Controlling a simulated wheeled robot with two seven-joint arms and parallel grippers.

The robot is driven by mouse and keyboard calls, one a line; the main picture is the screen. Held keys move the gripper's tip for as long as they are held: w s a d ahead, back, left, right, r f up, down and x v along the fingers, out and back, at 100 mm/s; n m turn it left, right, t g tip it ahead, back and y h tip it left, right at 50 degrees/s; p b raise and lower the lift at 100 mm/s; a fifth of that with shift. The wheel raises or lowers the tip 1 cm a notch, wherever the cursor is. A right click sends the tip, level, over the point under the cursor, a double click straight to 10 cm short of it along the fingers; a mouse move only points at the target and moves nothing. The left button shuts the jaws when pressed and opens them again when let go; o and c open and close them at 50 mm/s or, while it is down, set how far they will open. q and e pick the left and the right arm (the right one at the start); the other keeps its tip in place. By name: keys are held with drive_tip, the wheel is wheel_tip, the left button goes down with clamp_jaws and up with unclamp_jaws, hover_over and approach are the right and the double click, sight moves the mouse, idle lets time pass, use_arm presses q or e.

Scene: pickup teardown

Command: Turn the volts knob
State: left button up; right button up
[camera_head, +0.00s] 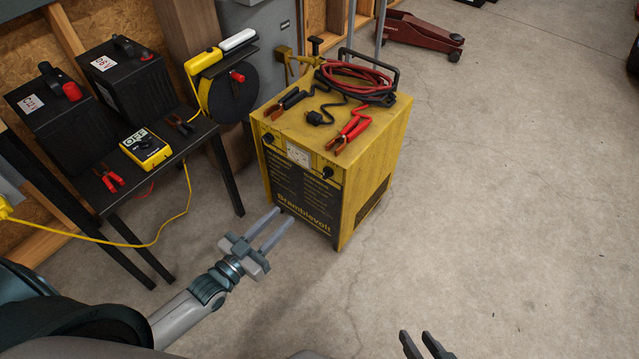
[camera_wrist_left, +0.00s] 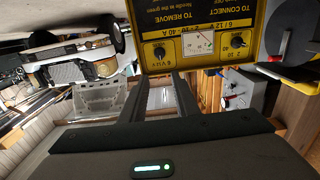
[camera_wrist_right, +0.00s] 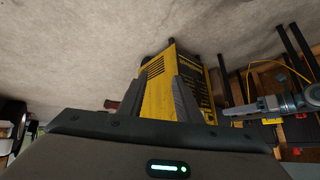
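The yellow charger (camera_head: 370,150) stands on the floor with its dark front panel towards me. A black knob (camera_head: 329,172) sits right of the dial on its front, and another black knob (camera_head: 268,138) sits left of it. In the upside-down left wrist view, the left-hand knob (camera_wrist_left: 160,52) has a small label that seems to read volts; the other knob (camera_wrist_left: 237,41) has number marks. My left gripper (camera_head: 285,216) is open and empty, low in front of the panel and apart from both knobs. My right gripper (camera_head: 416,336) is open and empty, far from the charger.
Red and black cables with clamps (camera_head: 350,82) lie on the charger's top. A red floor jack (camera_head: 418,33) is behind. Floor at the right is clear.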

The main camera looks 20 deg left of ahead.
sight(324, 175)
idle(0.3)
